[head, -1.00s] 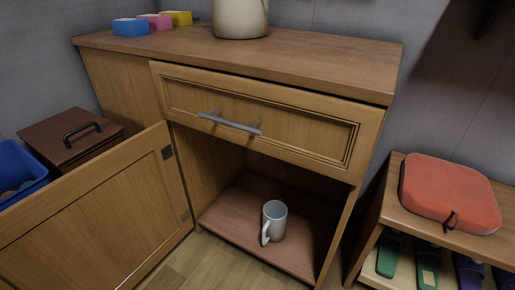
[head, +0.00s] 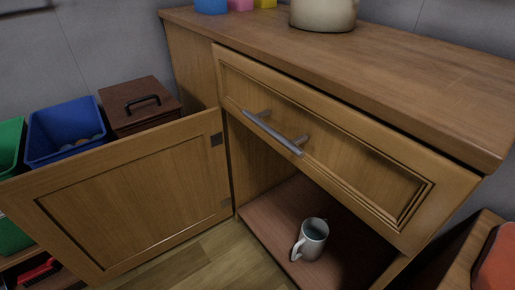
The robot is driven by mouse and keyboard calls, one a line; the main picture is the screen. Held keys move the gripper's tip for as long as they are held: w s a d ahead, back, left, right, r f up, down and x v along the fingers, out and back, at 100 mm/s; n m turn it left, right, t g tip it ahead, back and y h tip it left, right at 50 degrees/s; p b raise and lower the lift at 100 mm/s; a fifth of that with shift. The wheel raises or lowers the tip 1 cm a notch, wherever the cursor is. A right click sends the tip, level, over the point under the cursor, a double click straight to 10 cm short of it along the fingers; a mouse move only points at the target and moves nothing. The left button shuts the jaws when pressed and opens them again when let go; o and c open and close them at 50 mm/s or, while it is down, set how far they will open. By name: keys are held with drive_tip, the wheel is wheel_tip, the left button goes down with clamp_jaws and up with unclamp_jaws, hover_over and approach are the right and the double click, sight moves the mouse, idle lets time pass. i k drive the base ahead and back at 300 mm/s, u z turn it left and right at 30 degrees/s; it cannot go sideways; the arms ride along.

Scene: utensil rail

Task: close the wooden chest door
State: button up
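The wooden chest (head: 190,60) stands against the grey wall, with a drawer (head: 310,145) at the top of its front that has a grey bar handle (head: 272,132). Its door (head: 135,195) is hinged at the left side of the lower opening and stands wide open, swung out to the left. The inner face of the door shows, with dark hinges at its right edge. A white mug (head: 311,240) stands upright on the chest floor (head: 262,212) inside. My gripper is not in view.
Left behind the door are a blue bin (head: 64,128), a green bin (head: 10,145) and a brown lidded box (head: 140,103). A pot (head: 322,12) and coloured blocks stand on the chest top. A low shelf with a red cushion (head: 497,262) is at right. Wood floor (head: 215,262) before the opening is clear.

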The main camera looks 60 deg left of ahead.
sight(104, 211)
drive_tip(key=u, duration=2.15)
drive_tip(key=k, duration=1.15)
drive_tip(key=u, duration=1.55)
drive_tip(key=i, duration=1.4)
drive_tip(key=z, duration=0.85)
drive_tip(key=i, duration=0.55)
drive_tip(key=z, duration=0.65)
